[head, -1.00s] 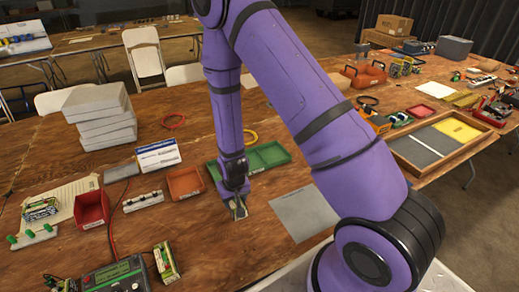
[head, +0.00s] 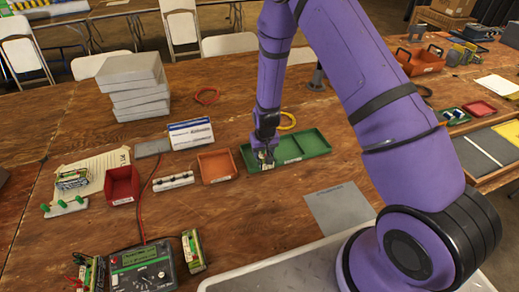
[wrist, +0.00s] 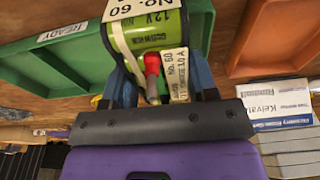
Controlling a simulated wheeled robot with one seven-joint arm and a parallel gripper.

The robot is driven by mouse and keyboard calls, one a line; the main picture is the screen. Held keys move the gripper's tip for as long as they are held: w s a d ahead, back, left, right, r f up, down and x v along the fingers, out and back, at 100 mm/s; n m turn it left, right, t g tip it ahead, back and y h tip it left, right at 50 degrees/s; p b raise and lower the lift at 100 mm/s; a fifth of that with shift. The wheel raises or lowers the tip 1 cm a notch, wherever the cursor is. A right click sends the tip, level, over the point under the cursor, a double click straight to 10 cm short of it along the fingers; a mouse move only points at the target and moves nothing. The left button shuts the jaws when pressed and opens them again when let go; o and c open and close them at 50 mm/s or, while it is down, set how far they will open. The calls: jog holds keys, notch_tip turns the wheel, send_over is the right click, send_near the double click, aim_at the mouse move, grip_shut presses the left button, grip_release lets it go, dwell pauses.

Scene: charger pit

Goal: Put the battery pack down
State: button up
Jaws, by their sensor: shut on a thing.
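My gripper (head: 266,148) points down over the left compartment of the green two-part tray (head: 313,146) in the head view. It is shut on a battery pack (wrist: 148,42), a green cell pack with a "No. 60" label, "12 V" print and a red-tipped lead. In the wrist view the pack sits between the two blue fingers. The green tray, with a "READY" label, also shows in the wrist view (wrist: 68,72). In the head view the pack is small and mostly hidden by the gripper; I cannot tell whether it touches the tray floor.
An orange tray (head: 217,165) stands just left of the green tray, with a blue-and-white box (head: 190,133) behind it. A grey mat (head: 340,208) lies in front. A tester (head: 142,272) stands at front left.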

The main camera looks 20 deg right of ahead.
jog(key=w, duration=0.5)
jog(key=shift+w+f, duration=0.1)
jog(key=shift+f, duration=1.85)
jog(key=shift+f, duration=0.15)
jog(key=o, duration=1.4)
jog(key=shift+c, duration=0.2)
